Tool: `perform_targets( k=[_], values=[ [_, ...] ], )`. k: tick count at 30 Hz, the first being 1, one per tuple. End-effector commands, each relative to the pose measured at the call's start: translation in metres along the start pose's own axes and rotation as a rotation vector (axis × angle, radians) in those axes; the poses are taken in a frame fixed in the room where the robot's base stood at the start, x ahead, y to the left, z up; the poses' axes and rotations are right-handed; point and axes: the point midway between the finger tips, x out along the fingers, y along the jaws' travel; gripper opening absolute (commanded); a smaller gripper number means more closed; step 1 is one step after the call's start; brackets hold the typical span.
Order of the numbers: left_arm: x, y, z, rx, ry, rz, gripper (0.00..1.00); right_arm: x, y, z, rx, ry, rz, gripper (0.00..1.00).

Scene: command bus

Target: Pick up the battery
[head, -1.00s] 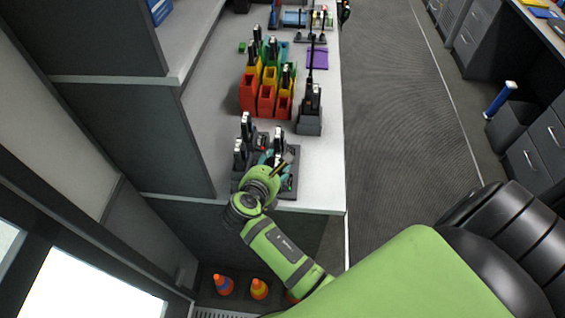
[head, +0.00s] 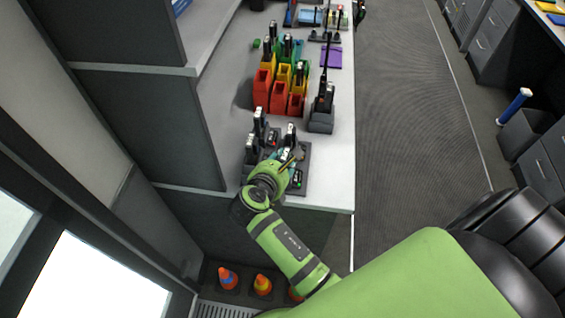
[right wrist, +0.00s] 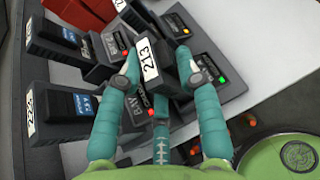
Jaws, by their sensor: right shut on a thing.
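My right gripper (right wrist: 158,82) has teal fingers and is shut on a dark battery with a white end label reading 213 (right wrist: 149,58). My left gripper is not in view.
Red, yellow and green bins (head: 278,92) holding radios stand farther along the white counter (head: 341,180). A grey holder with a radio (head: 322,118) is to their right. A tall shelf panel (head: 155,130) borders the left. Small orange cones (head: 263,284) are low down. The aisle floor (head: 400,140) is clear.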

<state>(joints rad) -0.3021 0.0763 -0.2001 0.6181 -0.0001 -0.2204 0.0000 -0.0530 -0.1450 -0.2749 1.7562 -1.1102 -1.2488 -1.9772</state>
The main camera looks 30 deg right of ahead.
Motion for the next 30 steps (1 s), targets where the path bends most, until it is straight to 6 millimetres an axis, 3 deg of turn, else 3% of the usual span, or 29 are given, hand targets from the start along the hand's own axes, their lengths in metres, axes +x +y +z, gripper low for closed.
perform_targets(
  k=[6, 18, 24, 30],
  values=[
    [0.001, 0.001, -0.003, 0.000, 0.004, 0.001, 0.40, -0.016, 0.001, 0.036, 0.011, -0.016, 0.004, 0.00],
    [0.001, -0.001, -0.004, 0.001, 0.006, -0.001, 0.40, -0.010, -0.074, 0.090, 0.005, -0.014, 0.001, 0.00],
    [0.001, -0.002, -0.003, 0.002, 0.006, -0.002, 0.40, -0.008, -0.097, 0.107, 0.003, -0.012, 0.001, 0.00],
    [0.001, -0.003, -0.003, 0.002, 0.006, -0.004, 0.40, -0.008, -0.106, 0.114, 0.003, -0.010, 0.002, 0.00]
  ],
)
